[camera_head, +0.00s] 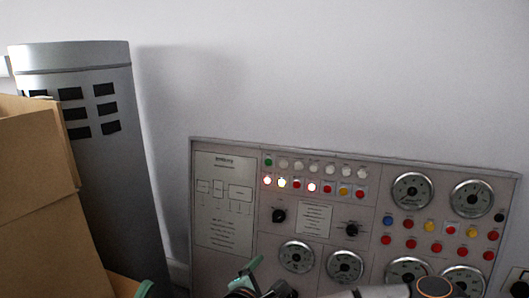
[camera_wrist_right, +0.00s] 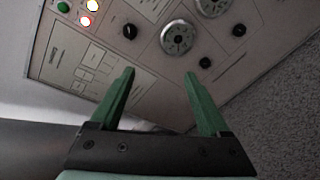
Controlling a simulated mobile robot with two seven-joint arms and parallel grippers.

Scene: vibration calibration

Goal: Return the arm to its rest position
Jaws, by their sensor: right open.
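My right gripper (camera_wrist_right: 158,82) shows in the right wrist view with two green fingers spread apart and nothing between them. It faces the control panel (camera_wrist_right: 75,45), apart from it as far as I can tell. In the head view the right gripper (camera_head: 246,272) shows at the bottom edge, in front of the lower part of the control panel (camera_head: 226,258). Part of my right arm shows to its right at the bottom edge. A small green tip at the lower left edge may be my left gripper (camera_head: 144,289); the rest is out of frame.
The panel carries gauges (camera_head: 411,190), lit lamps, coloured buttons and black knobs (camera_head: 279,215). A cardboard box (camera_head: 35,200) stands at the left, in front of a grey cylinder (camera_head: 110,170) with black slots. A plain wall (camera_head: 320,70) is behind. Speckled floor (camera_wrist_right: 275,120) shows in the wrist view.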

